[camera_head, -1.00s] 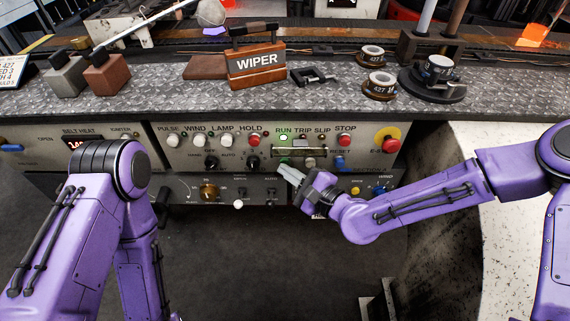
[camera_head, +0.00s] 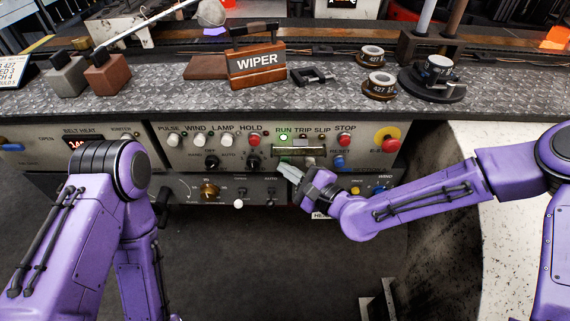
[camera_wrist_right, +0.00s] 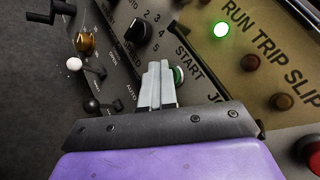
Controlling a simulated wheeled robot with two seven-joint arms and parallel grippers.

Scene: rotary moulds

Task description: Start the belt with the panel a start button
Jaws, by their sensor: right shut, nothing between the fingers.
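The control panel (camera_head: 215,158) runs across the front of the bench. The green START button (camera_wrist_right: 179,75) shows in the right wrist view, partly hidden behind my fingers. The RUN lamp (camera_head: 283,137) above it glows green, and the lit lamp also shows in the right wrist view (camera_wrist_right: 221,29). My right gripper (camera_head: 287,170) is shut and empty, its tips at the panel just below the START label. In the right wrist view the fingertips (camera_wrist_right: 157,68) overlap the button's left side; I cannot tell whether they touch it. My left arm is in front of the panel, its gripper out of view.
A red emergency stop (camera_head: 387,144) sits at the panel's right, and a red STOP button (camera_head: 344,140) lies closer. Knobs and small levers stick out around the gripper. The WIPER block (camera_head: 257,68) and ring-shaped moulds (camera_head: 379,86) stand on the bench top.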

